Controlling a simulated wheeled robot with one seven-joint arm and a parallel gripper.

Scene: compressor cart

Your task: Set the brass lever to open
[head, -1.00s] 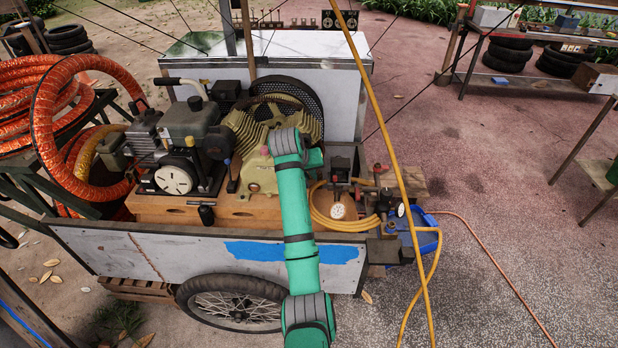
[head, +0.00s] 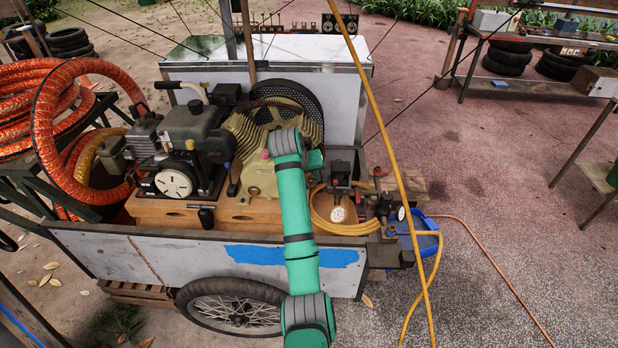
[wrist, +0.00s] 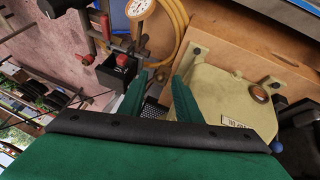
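My gripper shows in the wrist view (wrist: 165,72) with its two green fingers apart and nothing between them. In the head view my green arm reaches over the cart's side, and the fingers are mostly hidden behind its end. The fittings at the cart's right end (head: 384,203) stand to the right of my gripper. I cannot make out the brass lever for certain among these small dark and brass-coloured parts. A dark box with a red knob (wrist: 122,61) is just left of the fingers in the wrist view. A white-faced gauge (head: 337,214) is near it.
The compressor (head: 190,135) and its ribbed, olive-coloured pump (head: 262,165) fill the cart's middle. A coiled yellow hose (head: 322,208) lies by the gauge. A taut yellow hose (head: 385,120) crosses in front of the fittings. A blue tray (head: 425,240) is at the right. Open ground lies right of the cart.

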